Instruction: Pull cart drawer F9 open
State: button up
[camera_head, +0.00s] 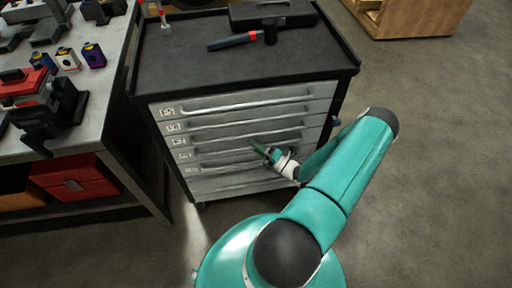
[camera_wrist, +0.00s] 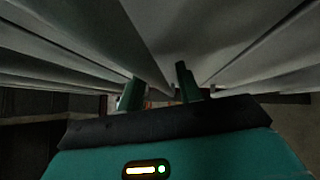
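The tool cart (camera_head: 245,70) has a dark top and a stack of grey drawers (camera_head: 240,118), all looking shut, each with a long pale handle. Their small labels, at the left ends, are too blurred for me to read F9 with certainty. My gripper (camera_head: 262,150) is at the lower-middle drawers, right of centre. In the wrist view my gripper (camera_wrist: 158,88) has its two green fingers apart, close to the long handles and drawer fronts. I cannot tell whether a handle lies between the fingers or touches them.
On the cart top lie a hammer (camera_head: 236,41) and a black case (camera_head: 272,14). A workbench (camera_head: 98,95) with small boxes and a vise-like tool stands to the left, a red box (camera_head: 75,178) beneath it. The floor (camera_head: 430,150) to the right is clear.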

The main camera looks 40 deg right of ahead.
jog(key=shift+c, duration=0.2)
grip_shut()
jog(key=s+a, duration=0.7)
jog(key=s, duration=0.3)
jog(key=s+a, duration=0.7)
jog(key=s, duration=0.3)
jog(key=shift+s, duration=0.2)
jog(key=shift+o, duration=0.2)
grip_release()
